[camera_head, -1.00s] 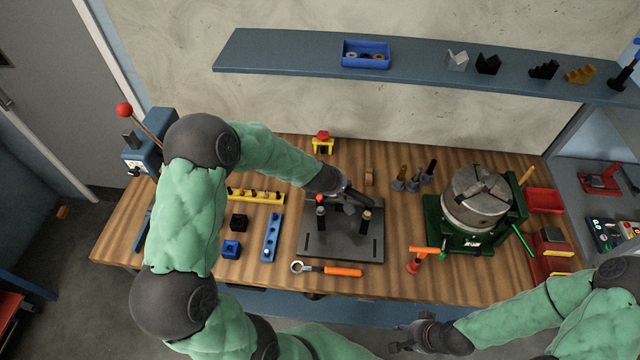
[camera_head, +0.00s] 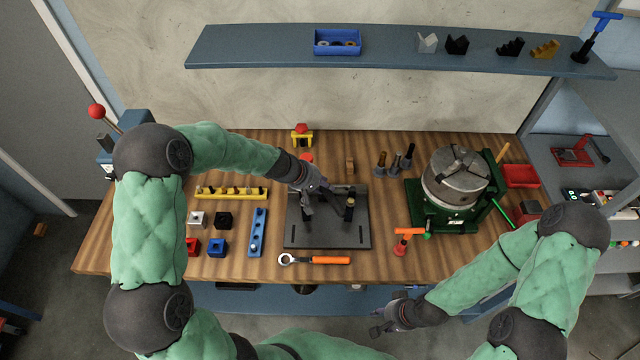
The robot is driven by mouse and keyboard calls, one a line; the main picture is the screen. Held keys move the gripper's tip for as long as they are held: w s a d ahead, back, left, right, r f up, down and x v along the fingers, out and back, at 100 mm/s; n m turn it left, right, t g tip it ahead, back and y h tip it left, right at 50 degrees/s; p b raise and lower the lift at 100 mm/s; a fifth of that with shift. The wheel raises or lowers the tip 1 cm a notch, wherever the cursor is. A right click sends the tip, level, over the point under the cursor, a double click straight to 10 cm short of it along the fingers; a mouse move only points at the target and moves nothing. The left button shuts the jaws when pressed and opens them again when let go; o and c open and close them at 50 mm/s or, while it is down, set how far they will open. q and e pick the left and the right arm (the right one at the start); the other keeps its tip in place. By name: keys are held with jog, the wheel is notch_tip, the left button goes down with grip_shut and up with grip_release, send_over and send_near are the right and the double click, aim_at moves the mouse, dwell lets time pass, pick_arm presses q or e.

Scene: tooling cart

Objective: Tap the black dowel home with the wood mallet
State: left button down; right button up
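My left gripper (camera_head: 318,203) is over the dark steel plate (camera_head: 295,237) on the bench, pointing down; its dark fingers blend with the plate parts, so its opening and any hold are unclear. A black post with a tan top (camera_head: 350,205) stands on the plate just right of it. No clear wood mallet shows; a small wooden piece (camera_head: 350,166) stands behind the plate. My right gripper (camera_head: 384,314) is open and empty in front of the bench.
A chuck on a green base (camera_head: 456,185) stands at right.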

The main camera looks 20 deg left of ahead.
pick_arm(q)
jog(key=shift+f+b, duration=0.9)
jog(key=shift+f, duration=0.3)
jog(key=shift+s+a+f+b, duration=0.1)
jog(key=shift+s+f+b, duration=0.05)
jog(key=shift+f+b, duration=0.4)
jog(key=shift+r, duration=0.15)
jog(key=shift+b, duration=0.35)
